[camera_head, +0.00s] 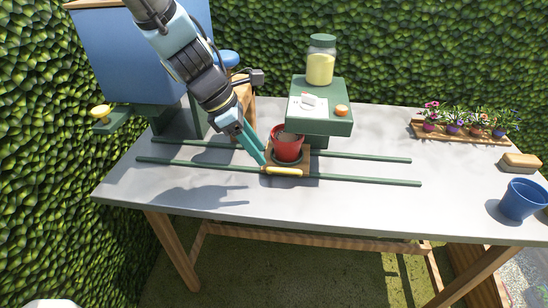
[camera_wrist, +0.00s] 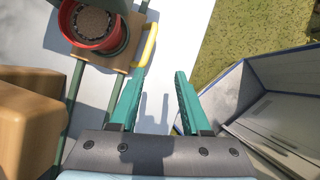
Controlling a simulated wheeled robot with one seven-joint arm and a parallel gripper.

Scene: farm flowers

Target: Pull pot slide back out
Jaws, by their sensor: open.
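The pot slide (camera_head: 302,163) is a small wooden carriage with a yellow handle (camera_head: 282,171) on its front edge. It sits about midway along two green rails (camera_head: 370,181). A red pot (camera_head: 287,148) with brown fill stands upright on it, just in front of the green dispenser (camera_head: 320,125). My gripper (camera_head: 261,160) is open and empty, its fingers pointing down beside the slide's left side. In the wrist view, the handle (camera_wrist: 150,45) lies left of my open fingers (camera_wrist: 160,74), close to the left fingertip and not between them. The red pot (camera_wrist: 80,41) is farther left.
A blue hopper (camera_head: 120,60) stands at the back left. A jar (camera_head: 321,60) tops the dispenser. Potted flowers (camera_head: 465,120) on a wooden tray, a brush (camera_head: 521,161) and a blue pot (camera_head: 522,199) are at the right. The table's front strip is clear.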

